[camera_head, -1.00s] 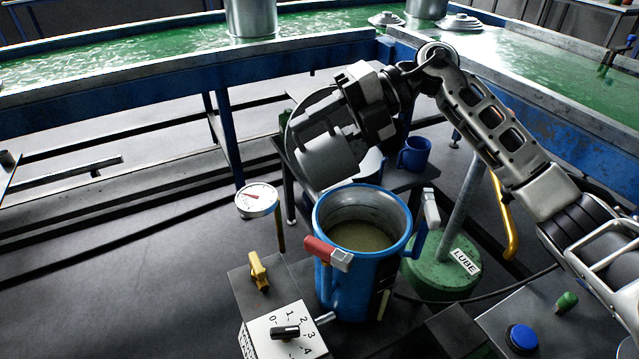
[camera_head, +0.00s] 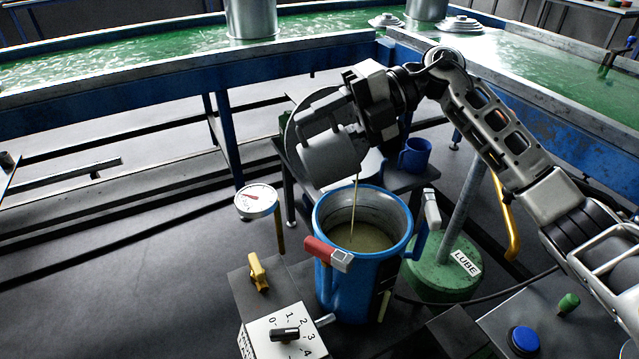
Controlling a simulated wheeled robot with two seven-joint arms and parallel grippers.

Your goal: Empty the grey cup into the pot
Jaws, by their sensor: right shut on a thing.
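The blue pot (camera_head: 345,285) stands upright in the lower middle, with a red grip on its left and a grey grip on its right. Murky, brownish liquid (camera_head: 360,238) shows inside it. My right gripper (camera_head: 352,115) is above the pot, shut on the grey cup (camera_head: 330,160). The cup is tipped over, its lower end above the pot's opening. A thin stream (camera_head: 354,205) falls from it into the pot. The cup's inside is hidden. My left gripper is not in view.
A blue mug (camera_head: 415,154) stands on a dark stand behind the pot. A gauge (camera_head: 257,200), a dial box (camera_head: 283,334), a yellow valve (camera_head: 259,271) and a green LUBE base (camera_head: 440,270) surround the pot. Troughs of green liquid lie behind.

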